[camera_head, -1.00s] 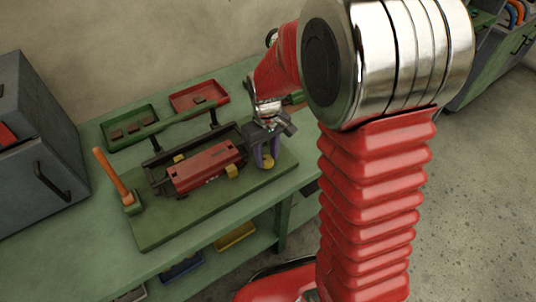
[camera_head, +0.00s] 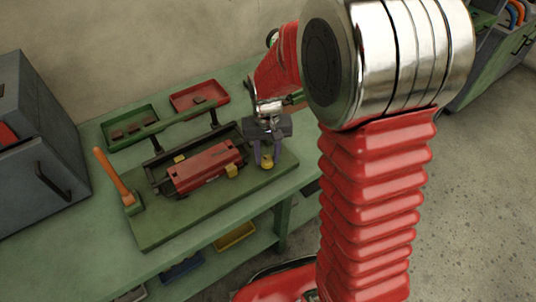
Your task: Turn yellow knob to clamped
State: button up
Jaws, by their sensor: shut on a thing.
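The yellow knob (camera_head: 267,161) is at the right end of the green base board (camera_head: 160,226), to the right of a red block-shaped part (camera_head: 207,168). My gripper (camera_head: 266,157) comes down over the knob from above, with its purple fingers on either side of it. The fingers are shut on the knob and hide part of it. Any clamp marking on the knob is too small to read.
An orange lever (camera_head: 112,172) stands up at the board's left. A green tray (camera_head: 130,128) and a red tray (camera_head: 199,97) lie at the back. A grey cabinet (camera_head: 38,140) stands at the left.

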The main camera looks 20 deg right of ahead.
aim_at(267, 159)
jog(key=m, duration=1.2)
jog(key=shift+w+a+m, duration=0.1)
jog(key=shift+m, duration=0.2)
dwell(0.3)
jog(key=o, duration=1)
jog(key=shift+o, duration=0.2)
jog(key=shift+r, duration=0.1)
notch_tip(267, 159, up, 14)
jog(key=shift+f, duration=0.2)
